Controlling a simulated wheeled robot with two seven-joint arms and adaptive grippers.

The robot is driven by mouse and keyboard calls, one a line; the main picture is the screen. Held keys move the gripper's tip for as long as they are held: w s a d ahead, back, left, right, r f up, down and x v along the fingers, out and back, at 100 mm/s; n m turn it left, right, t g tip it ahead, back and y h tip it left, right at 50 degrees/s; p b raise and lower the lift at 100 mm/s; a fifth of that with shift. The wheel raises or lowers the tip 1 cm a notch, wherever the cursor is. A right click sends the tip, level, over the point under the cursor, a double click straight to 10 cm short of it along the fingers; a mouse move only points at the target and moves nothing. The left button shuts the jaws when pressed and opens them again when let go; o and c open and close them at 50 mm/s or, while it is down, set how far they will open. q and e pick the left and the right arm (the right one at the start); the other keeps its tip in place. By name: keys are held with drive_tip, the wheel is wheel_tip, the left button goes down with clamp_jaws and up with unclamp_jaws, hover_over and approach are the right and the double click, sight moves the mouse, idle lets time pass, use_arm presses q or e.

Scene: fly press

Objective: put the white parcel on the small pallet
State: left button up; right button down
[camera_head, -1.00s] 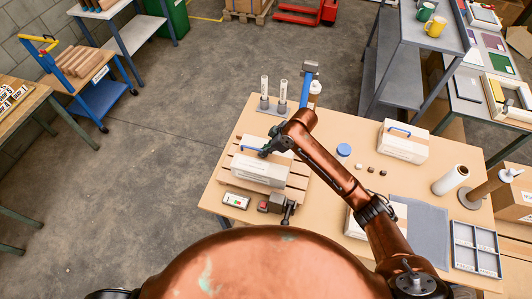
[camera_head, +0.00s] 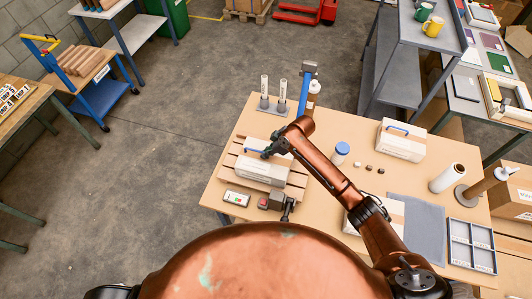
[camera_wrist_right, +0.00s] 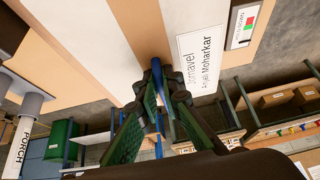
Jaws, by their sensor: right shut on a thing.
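The white parcel (camera_head: 262,173) with a blue handle is over the small pallet (camera_head: 296,188), a slatted wooden one at the table's left end. It looks level and seems to rest on the slats, but I cannot tell whether a small gap is left. My right gripper (camera_head: 268,153) is shut on its blue handle. In the right wrist view the gripper (camera_wrist_right: 160,105) closes around the blue handle (camera_wrist_right: 157,75), and the parcel's printed label (camera_wrist_right: 203,60) shows beside it. My left gripper is not in view.
A second white parcel (camera_head: 402,141) with a blue handle stands at the table's right. A stand with two white tubes (camera_head: 272,106) is behind the pallet; a small device (camera_head: 236,199) is in front.

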drive_tip(key=c, duration=2.4)
unclamp_jaws()
drive_tip(key=shift+s, duration=0.1)
drive_tip(key=o, duration=0.3)
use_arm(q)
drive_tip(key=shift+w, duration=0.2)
use_arm(e)
drive_tip(key=shift+d+r, duration=0.1)
drive_tip(key=shift+r, duration=0.1)
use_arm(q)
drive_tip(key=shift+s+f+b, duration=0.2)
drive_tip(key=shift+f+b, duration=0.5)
use_arm(e)
drive_tip(key=v, duration=1.1)
drive_tip(key=shift+r, duration=0.35)
drive_tip(key=shift+s+d, duration=0.1)
